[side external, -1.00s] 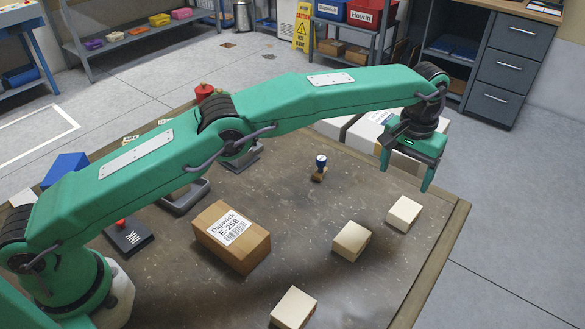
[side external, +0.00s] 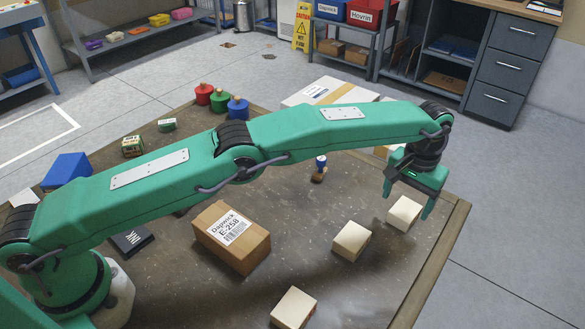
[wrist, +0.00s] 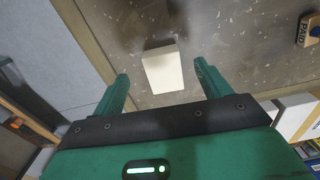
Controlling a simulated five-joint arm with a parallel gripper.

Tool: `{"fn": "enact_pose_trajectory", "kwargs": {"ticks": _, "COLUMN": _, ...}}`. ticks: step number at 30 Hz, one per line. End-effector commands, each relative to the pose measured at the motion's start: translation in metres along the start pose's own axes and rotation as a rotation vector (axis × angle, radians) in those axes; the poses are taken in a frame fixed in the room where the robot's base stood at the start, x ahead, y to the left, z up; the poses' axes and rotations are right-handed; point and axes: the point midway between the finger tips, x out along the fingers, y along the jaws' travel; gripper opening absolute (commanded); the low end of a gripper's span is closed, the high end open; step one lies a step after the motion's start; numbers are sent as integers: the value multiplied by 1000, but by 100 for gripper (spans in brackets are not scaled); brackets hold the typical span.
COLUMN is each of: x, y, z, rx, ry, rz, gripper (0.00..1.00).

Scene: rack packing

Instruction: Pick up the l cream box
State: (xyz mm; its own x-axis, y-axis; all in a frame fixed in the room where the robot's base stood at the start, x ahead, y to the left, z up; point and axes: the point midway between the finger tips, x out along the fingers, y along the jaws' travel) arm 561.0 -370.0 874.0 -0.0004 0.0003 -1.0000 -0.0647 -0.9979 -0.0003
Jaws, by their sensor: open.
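Three small cream boxes lie on the brown table in the side view: one near the right edge (side external: 404,213), one left of it (side external: 351,241) and one at the front (side external: 294,308). I cannot tell which one the "l" names. My gripper (side external: 407,201) is open and empty, pointing down at the right-edge box and partly covering it in the side view. In the wrist view a cream box (wrist: 163,68) shows in line with the gap between my fingers (wrist: 160,72). The exact height gap is unclear.
A brown labelled carton (side external: 232,238) stands mid-table. A stamp (side external: 319,168) with a blue top stands behind the cream boxes. White boxes (side external: 330,91) lie behind my arm. The table's right edge (side external: 440,250) is close to the right-edge box.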

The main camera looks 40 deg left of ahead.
Motion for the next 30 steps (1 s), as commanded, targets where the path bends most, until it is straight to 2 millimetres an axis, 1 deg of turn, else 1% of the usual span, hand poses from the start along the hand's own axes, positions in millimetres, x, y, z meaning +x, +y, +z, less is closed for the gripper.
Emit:
{"fn": "enact_pose_trajectory", "kwargs": {"ticks": 4, "x": 1, "y": 0, "z": 0, "rx": 0, "ry": 0, "rz": 0, "gripper": 76}}
{"fn": "enact_pose_trajectory", "kwargs": {"ticks": 8, "x": 9, "y": -1, "z": 0, "rx": 0, "ry": -1, "rz": 0, "gripper": 76}}
{"fn": "enact_pose_trajectory", "kwargs": {"ticks": 15, "x": 37, "y": -2, "z": -1, "rx": 0, "ry": -2, "rz": -1, "gripper": 76}}
{"fn": "enact_pose_trajectory", "kwargs": {"ticks": 19, "x": 48, "y": -2, "z": -1, "rx": 0, "ry": -1, "rz": 0, "gripper": 76}}
{"fn": "enact_pose_trajectory", "kwargs": {"ticks": 23, "x": 52, "y": -2, "z": -1, "rx": 0, "ry": 1, "rz": 0, "gripper": 76}}
{"fn": "enact_pose_trajectory", "kwargs": {"ticks": 30, "x": 52, "y": -2, "z": -1, "rx": 0, "ry": 1, "rz": 0, "gripper": 76}}
